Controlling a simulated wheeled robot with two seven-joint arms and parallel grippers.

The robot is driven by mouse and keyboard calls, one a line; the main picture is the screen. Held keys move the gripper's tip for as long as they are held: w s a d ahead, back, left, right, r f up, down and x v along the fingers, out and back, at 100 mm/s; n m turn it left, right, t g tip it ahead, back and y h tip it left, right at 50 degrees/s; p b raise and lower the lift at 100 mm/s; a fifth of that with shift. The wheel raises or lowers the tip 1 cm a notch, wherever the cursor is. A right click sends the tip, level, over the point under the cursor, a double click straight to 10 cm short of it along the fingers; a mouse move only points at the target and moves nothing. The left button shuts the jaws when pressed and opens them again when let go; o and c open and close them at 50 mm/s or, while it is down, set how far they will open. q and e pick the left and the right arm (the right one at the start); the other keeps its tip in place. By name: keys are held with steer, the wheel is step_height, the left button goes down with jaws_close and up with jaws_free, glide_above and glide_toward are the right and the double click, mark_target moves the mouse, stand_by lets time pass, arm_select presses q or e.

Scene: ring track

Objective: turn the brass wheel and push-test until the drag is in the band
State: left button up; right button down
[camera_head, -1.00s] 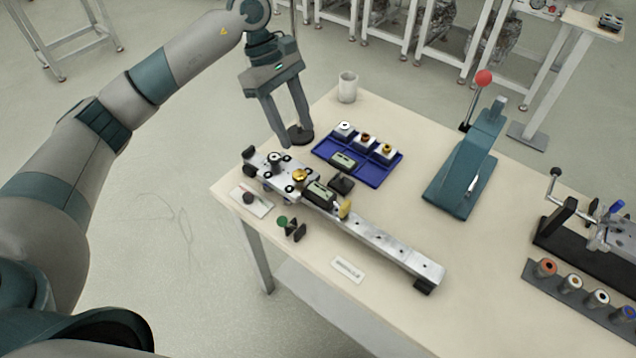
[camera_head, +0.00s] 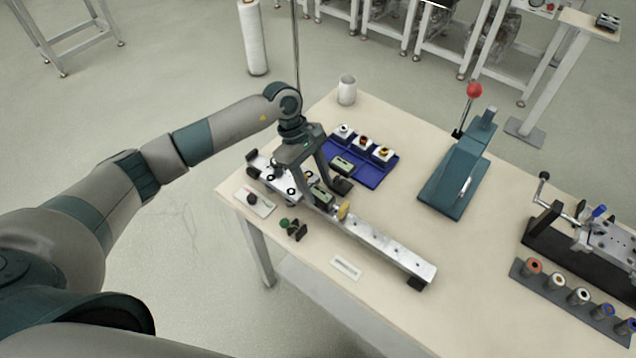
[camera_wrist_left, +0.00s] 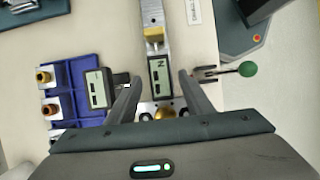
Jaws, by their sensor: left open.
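The metal rail (camera_head: 385,248) lies diagonally along the table's near left side. A small display box (camera_head: 320,194) sits on it, with a yellow block (camera_head: 343,211) beside it. The wrist view shows the display box (camera_wrist_left: 159,75) marked "N" and the yellow block (camera_wrist_left: 154,34). The brass wheel (camera_wrist_left: 164,113) shows partly at the edge of my left gripper's body in the wrist view; in the head view the gripper hides it. My left gripper (camera_head: 328,192) is open, pointing down over the rail, its fingers either side of the display box. I cannot tell whether they touch anything. My right gripper is not in view.
A blue tray (camera_head: 377,180) with several small parts and a second display (camera_head: 343,164) lies behind the rail. A green knob (camera_head: 284,222) stands in front. A teal press (camera_head: 455,178) is to the right. A white cup (camera_head: 347,90) stands at the back.

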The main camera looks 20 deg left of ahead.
arm_select(q)
steer(key=shift+s+d+f, duration=0.15)
steer(key=shift+d+f, duration=0.05)
steer(key=shift+f, duration=0.45)
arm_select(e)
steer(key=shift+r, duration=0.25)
